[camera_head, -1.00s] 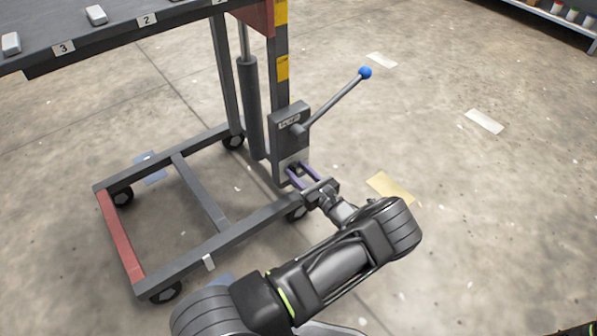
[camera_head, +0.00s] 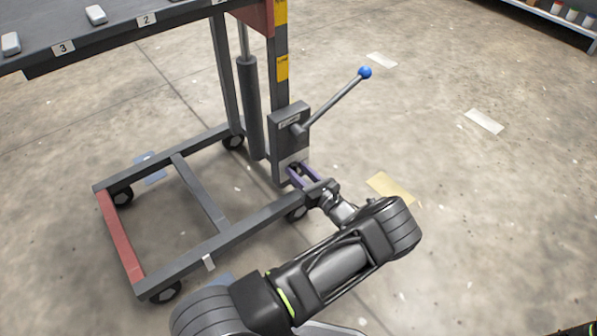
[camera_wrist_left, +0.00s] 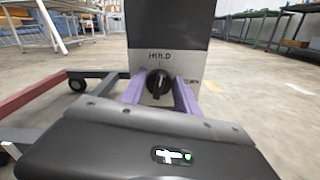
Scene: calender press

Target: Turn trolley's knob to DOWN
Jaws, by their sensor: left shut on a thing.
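The trolley's dark round knob (camera_wrist_left: 158,84) sits on a pale plate (camera_wrist_left: 180,68) below the word HOLD, in the left wrist view. Its grip ridge looks about upright, in line with HOLD. Another label (camera_wrist_left: 193,81) to the right is partly covered by a finger, so I cannot read it all. My left gripper (camera_wrist_left: 159,90) has its purple fingers on either side of the knob and is shut on it. In the head view, my left gripper (camera_head: 298,170) reaches the lower part of the trolley's grey control box (camera_head: 289,130). My right gripper is out of view.
A lever with a blue ball (camera_head: 365,72) sticks out up and right from the box. The trolley's low frame (camera_head: 205,252) stands on wheels, with a numbered tabletop (camera_head: 110,37) above. The floor to the right is open.

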